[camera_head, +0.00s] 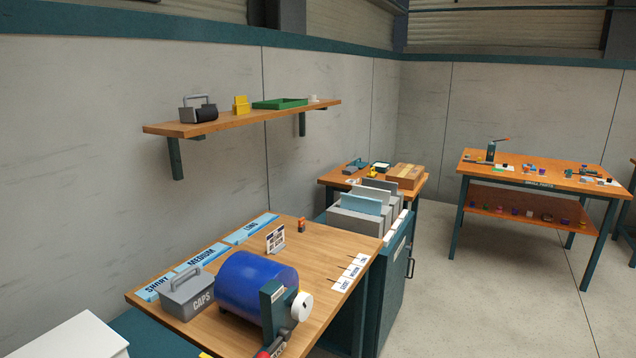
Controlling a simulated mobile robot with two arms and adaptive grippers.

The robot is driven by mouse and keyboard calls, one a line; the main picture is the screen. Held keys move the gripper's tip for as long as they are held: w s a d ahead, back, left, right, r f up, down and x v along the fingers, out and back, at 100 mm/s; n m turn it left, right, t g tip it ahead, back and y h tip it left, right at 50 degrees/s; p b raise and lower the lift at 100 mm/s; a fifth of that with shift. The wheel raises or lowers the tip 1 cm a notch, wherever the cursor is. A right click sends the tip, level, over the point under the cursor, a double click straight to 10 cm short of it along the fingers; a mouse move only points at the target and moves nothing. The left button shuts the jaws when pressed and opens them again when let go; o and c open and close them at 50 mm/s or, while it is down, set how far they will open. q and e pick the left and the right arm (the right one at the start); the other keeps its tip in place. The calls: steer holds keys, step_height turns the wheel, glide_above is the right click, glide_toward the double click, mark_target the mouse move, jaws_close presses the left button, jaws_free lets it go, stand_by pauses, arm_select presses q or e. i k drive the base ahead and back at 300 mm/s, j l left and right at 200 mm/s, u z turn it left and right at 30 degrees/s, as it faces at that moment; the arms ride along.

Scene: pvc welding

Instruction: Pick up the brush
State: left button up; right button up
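I cannot make out a brush for certain. A small red-and-grey item (272,346) lies at the near edge of the wooden workbench (205,325), partly cut off by the bottom of the picture; I cannot tell what it is. Small tools on the far table (535,177) are too small to tell apart. Neither of my grippers shows in the head view.
The near bench holds a blue drum (252,284), a grey CAPS box (187,294) and blue SHORT, MEDIUM and LONG labels. A wall shelf (240,118) hangs above. A teal cabinet (392,278) stands beside the bench. Open floor (480,300) lies at the right.

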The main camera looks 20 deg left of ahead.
mark_target(372, 174)
steer(key=i+l+u, duration=0.15)
steer(key=i+u, duration=0.3)
steer(key=i+l+u, duration=0.3)
steer(key=u, duration=0.15)
steer(key=i+l, duration=0.4)
steer(key=i+l+u, duration=0.15)
steer(key=i+l, duration=0.6)
steer(key=l, duration=0.15)
steer(key=i+l+u, duration=0.1)
steer(key=i+l, duration=0.6)
steer(key=l, duration=0.25)
steer(key=i+l+u, duration=0.15)
steer(key=i+l, duration=0.2)
steer(key=l, duration=0.1)
